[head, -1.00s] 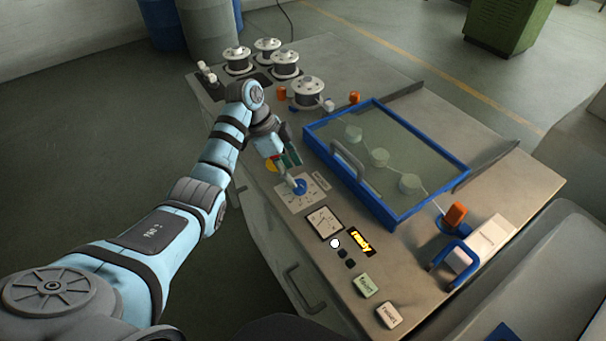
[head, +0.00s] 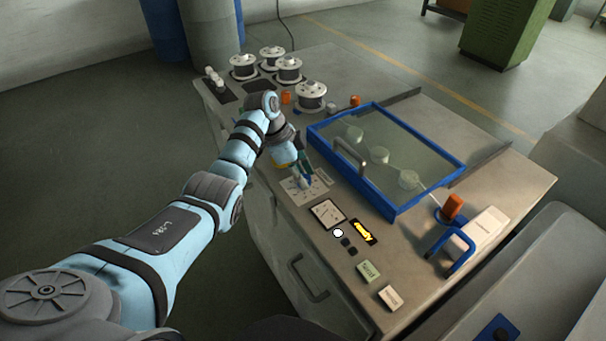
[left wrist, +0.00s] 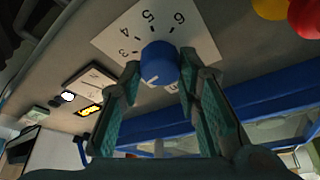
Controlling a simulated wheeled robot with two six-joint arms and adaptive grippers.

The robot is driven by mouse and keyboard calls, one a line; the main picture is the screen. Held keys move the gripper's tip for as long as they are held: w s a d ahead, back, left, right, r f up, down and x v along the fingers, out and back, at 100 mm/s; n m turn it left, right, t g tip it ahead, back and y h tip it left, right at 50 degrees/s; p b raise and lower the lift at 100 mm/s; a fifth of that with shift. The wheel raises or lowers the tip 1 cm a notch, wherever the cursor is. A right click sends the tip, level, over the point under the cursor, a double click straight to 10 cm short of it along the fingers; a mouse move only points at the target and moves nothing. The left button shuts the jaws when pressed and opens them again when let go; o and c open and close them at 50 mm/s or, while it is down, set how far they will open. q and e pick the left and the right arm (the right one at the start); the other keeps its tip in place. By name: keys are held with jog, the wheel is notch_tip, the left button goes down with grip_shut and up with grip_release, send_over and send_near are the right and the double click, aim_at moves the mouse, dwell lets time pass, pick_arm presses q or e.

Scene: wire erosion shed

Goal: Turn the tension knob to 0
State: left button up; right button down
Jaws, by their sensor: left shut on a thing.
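The tension knob is a small blue knob (left wrist: 160,62) on a white dial plate (left wrist: 113,42), with the figures 3 to 6 readable in the left wrist view. A pale mark on the knob points toward the bottom of that view, away from those figures; I cannot tell the number it points at. My left gripper (left wrist: 158,75) is shut on the knob, one fingertip at each side. In the head view the left gripper (head: 303,175) comes down on the dial plate (head: 293,194) and mostly hides the knob. My right gripper is not in view.
A blue-framed clear cover (head: 375,205) with a handle stands close to the right of the dial. A meter (head: 327,214), a lit yellow display (head: 363,232) and label-like buttons (head: 368,272) lie nearer. Several wire spools (head: 311,97) stand behind.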

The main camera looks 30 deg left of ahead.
pick_arm(q)
jog(key=shift+s+r+p, duration=0.1)
jog(key=shift+p, duration=0.4)
jog(key=n+t+y+p, duration=0.1)
jog(key=n+p, duration=0.3)
jog(key=p, duration=0.2)
jog(key=shift+s+r, duration=0.1)
jog(key=shift+n+t+p, duration=0.3)
jog(key=shift+n+p, duration=0.05)
jog(key=shift+n, duration=0.25)
jog(key=shift+f+n+y, duration=0.25)
jog(key=shift+n+y, duration=0.25)
jog(key=shift+n, duration=0.4)
jog(key=n, duration=0.1)
jog(key=n+t+y, duration=0.1)
jog(key=n, duration=0.1)
jog(key=shift+d+f+n, duration=0.1)
jog(key=shift+d+n, duration=0.1)
jog(key=shift+n, duration=0.1)
jog(key=n+y, duration=0.2)
jog(key=n, duration=0.3)
jog(key=shift+s+d, duration=0.1)
jog(key=shift+f, duration=0.1)
jog(key=o, duration=1.1)
jog(key=shift+o, duration=0.2)
jog(key=shift+r, duration=0.2)
